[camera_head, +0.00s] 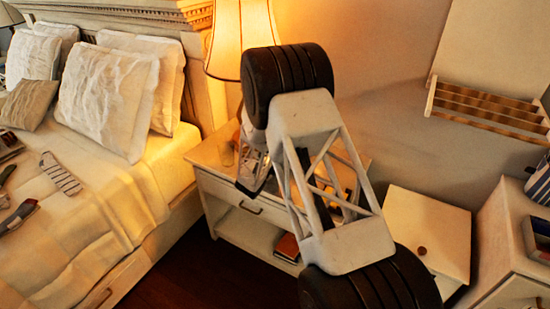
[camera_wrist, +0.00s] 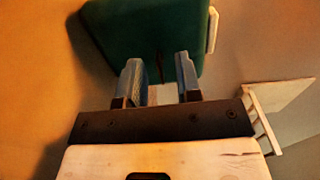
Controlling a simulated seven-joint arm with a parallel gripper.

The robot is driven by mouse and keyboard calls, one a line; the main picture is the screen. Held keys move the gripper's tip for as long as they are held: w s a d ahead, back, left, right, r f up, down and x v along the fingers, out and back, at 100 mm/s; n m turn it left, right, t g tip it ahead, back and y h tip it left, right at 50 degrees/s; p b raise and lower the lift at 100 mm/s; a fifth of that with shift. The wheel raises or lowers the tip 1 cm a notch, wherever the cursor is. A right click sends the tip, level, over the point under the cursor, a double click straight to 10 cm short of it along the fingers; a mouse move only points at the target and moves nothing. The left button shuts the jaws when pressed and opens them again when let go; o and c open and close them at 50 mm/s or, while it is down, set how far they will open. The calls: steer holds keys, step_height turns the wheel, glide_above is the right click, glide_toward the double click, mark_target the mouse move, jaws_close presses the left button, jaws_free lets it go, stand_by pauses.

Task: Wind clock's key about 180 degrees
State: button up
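A dark green body (camera_wrist: 135,30), which looks like the clock, fills the top of the wrist view, with a pale strip along its right edge. A thin dark piece (camera_wrist: 160,58), possibly the key, shows against it between my fingertips; it is too blurred to be sure. My gripper (camera_wrist: 157,62) is open, with its two blue-grey fingers apart on either side of that piece. I see no contact with it. In the head view my arm covers much of the nightstand (camera_head: 240,221), and I cannot make out the clock or key there.
A lit lamp (camera_head: 240,38) stands behind my arm. A glass (camera_head: 226,153) is at the nightstand's left. The bed (camera_head: 90,215) is on the left, a pale cabinet (camera_head: 428,215) on the right, and a wall shelf (camera_head: 485,105) above it.

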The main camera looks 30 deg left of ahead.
steer(key=shift+w, duration=0.35)
jaws_close()
steer(key=shift+m, duration=0.3)
